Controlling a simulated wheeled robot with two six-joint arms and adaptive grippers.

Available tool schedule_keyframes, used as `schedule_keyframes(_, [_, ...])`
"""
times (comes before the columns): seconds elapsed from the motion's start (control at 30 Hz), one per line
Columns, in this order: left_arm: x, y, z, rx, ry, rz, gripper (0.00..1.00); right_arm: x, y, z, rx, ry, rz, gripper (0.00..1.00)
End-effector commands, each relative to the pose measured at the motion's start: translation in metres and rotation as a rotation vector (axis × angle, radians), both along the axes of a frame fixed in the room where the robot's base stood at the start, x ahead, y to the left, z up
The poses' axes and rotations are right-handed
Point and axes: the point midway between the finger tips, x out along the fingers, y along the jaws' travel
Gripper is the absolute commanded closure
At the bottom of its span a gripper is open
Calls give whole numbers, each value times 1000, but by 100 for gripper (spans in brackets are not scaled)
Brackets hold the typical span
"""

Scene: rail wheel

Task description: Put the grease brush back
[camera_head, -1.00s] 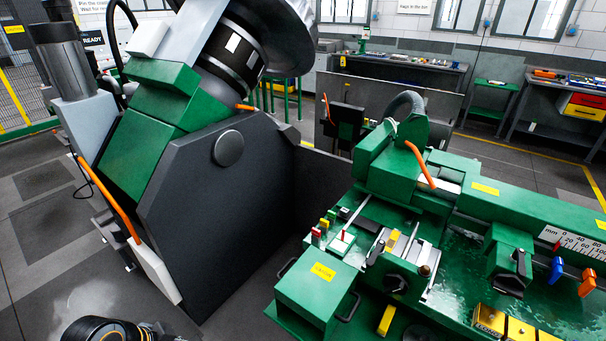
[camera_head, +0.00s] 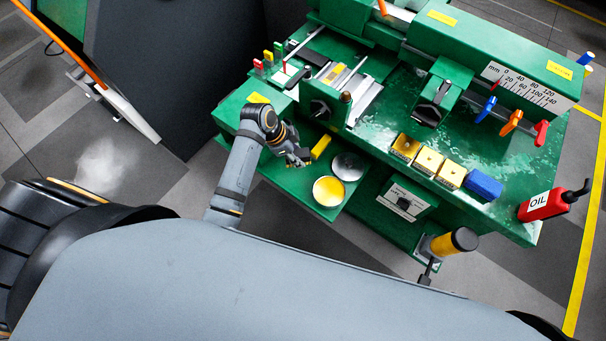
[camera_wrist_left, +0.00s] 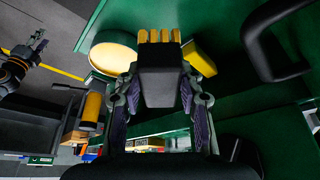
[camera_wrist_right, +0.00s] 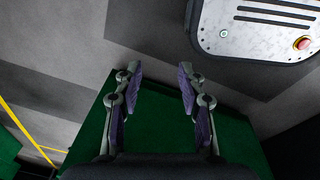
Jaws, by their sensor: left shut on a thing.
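My left gripper (camera_head: 301,159) is over the green lower shelf at the lathe's front left. In the left wrist view its fingers (camera_wrist_left: 160,95) are shut on the grease brush (camera_wrist_left: 160,82), a dark block with yellow bristles pointing away from the gripper. In the head view the brush is hard to make out. The grease tin (camera_head: 329,191), round with yellow grease, stands open just right of and below the gripper; it also shows in the left wrist view (camera_wrist_left: 113,58). My right gripper (camera_wrist_right: 155,85) is open and empty in its wrist view, away from the brush.
A round metal lid (camera_head: 349,166) lies beside the tin, and a yellow block (camera_head: 321,147) is close to the left gripper. Yellow blocks (camera_head: 428,160), a blue block (camera_head: 484,185) and a red oil can (camera_head: 544,206) line the front edge. A yellow-and-black cylinder (camera_head: 453,242) sits on a bracket.

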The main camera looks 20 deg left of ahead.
Motion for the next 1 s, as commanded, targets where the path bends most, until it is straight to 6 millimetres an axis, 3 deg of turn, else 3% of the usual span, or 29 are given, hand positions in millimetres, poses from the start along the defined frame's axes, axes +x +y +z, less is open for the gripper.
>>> schedule_keyframes(0.17, [2, -6, -10, 2, 3, -21, 93, -1, -12, 1, -16, 2, 4, 60])
schedule_keyframes(0.3, [1, -5, -37, 2, 6, -20, 93, -3, -17, 4, -21, 6, 6, 60])
schedule_keyframes(0.43, [1, -6, -58, 2, 4, -20, 93, -5, -17, 5, -21, 9, 6, 60])
schedule_keyframes(0.63, [1, -5, -69, 1, 2, -19, 93, -5, -13, 4, -16, 9, 5, 60])
schedule_keyframes(0.8, [1, -5, -98, 2, 3, -19, 93, -5, -6, 4, -8, 9, 3, 60])
schedule_keyframes(1.0, [1, -5, -106, 2, 0, -18, 93, -5, -4, 4, -5, 9, 2, 60])
